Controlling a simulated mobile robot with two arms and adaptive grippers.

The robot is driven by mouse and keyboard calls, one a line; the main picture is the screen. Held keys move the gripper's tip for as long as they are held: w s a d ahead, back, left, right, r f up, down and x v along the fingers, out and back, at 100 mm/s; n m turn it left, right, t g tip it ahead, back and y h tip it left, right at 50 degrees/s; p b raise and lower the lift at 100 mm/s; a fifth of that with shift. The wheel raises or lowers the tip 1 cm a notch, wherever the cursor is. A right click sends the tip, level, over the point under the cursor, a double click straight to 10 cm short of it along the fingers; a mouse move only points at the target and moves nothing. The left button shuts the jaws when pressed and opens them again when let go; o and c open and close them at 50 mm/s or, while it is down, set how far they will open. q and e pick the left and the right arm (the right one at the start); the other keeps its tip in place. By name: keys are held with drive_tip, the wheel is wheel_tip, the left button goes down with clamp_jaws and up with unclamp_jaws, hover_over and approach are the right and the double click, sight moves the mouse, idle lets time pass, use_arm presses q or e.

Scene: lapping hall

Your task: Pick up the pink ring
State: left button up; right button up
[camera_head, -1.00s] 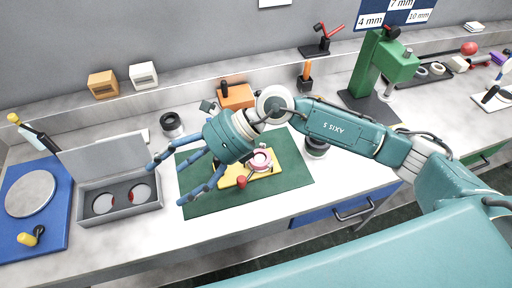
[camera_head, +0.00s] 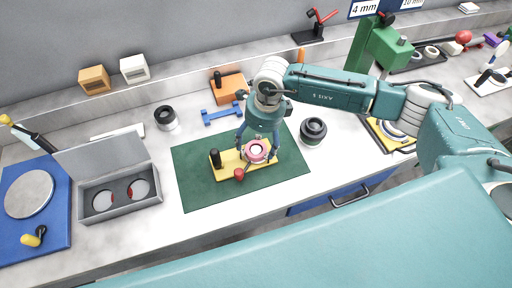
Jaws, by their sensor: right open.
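The pink ring (camera_head: 257,150) sits on the yellow fixture (camera_head: 229,163), which stands on a green mat (camera_head: 195,192) on the bench. A white centre shows inside the ring. The fixture also has a black upright knob (camera_head: 215,158) at its left and a red ball knob (camera_head: 238,174) at its front. My right gripper (camera_head: 257,152) points down over the ring, its fingers open, one on either side of it. Whether the fingers touch the ring cannot be told. My left gripper is not in view.
An open grey case (camera_head: 119,212) with two round pieces lies left of the mat. A blue clamp-like piece (camera_head: 222,114) and an orange block (camera_head: 227,88) lie behind. The mat's front is clear.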

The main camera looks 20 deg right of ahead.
sight(256, 150)
drive_tip(key=shift+w+a+f+p, duration=0.15)
drive_tip(key=shift+f+p, duration=0.15)
drive_tip(key=shift+f, duration=0.6)
drive_tip(key=shift+w+d+f+p, duration=0.1)
drive_tip(key=shift+f+p, duration=0.15)
drive_tip(key=shift+f, duration=0.65)
drive_tip(key=c, duration=1.3)
drive_tip(key=shift+r, duration=0.1)
